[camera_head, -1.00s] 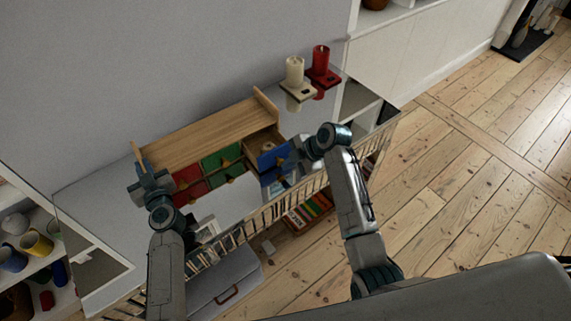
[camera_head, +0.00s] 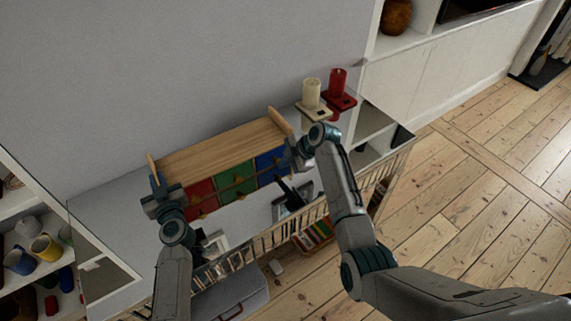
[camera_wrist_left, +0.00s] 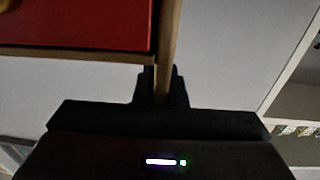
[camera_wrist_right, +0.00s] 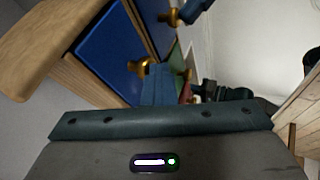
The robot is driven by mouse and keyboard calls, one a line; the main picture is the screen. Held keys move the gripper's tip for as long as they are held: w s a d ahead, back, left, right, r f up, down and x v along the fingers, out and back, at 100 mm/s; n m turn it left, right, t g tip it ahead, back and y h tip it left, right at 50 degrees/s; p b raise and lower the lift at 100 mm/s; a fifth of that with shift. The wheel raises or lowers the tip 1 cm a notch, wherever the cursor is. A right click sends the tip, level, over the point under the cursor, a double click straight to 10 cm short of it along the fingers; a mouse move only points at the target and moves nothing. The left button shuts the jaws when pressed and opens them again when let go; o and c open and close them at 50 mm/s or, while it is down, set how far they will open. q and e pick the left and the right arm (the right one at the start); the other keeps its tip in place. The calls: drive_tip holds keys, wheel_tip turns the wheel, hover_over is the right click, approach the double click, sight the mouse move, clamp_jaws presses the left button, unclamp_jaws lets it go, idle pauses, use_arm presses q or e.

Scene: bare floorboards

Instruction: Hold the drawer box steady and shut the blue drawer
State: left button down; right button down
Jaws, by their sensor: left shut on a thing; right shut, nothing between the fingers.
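The wooden drawer box (camera_head: 222,147) stands on the grey top against the wall, with red (camera_head: 200,197), green (camera_head: 237,181) and blue (camera_head: 270,163) drawer fronts in a row. The blue drawer now looks level with the others; its front also shows in the right wrist view (camera_wrist_right: 112,58). My left gripper (camera_head: 158,200) is shut on the box's left side panel, seen between its fingers in the left wrist view (camera_wrist_left: 161,85). My right gripper (camera_head: 292,160) is shut and empty, its tips close to the blue front near a brass knob (camera_wrist_right: 138,67); contact is unclear.
A dark picture frame (camera_head: 290,203) and a white frame (camera_head: 215,244) stand in front. Shelves with mugs (camera_head: 45,247) are at left.

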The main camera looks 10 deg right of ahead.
drive_tip(key=shift+s, duration=0.1)
drive_tip(key=shift+s+d, duration=0.15)
drive_tip(key=shift+s, duration=0.15)
drive_tip(key=shift+s+d+f, duration=0.1)
drive_tip(key=shift+s+d, duration=0.2)
drive_tip(key=shift+s, duration=0.3)
drive_tip(key=shift+s+d, duration=0.25)
drive_tip(key=shift+s, duration=0.35)
drive_tip(key=v, duration=1)
drive_tip(key=shift+s, duration=0.2)
drive_tip(key=shift+d, duration=0.1)
use_arm(q)
drive_tip(key=c, duration=1.4)
unclamp_jaws()
drive_tip(key=shift+d, duration=0.1)
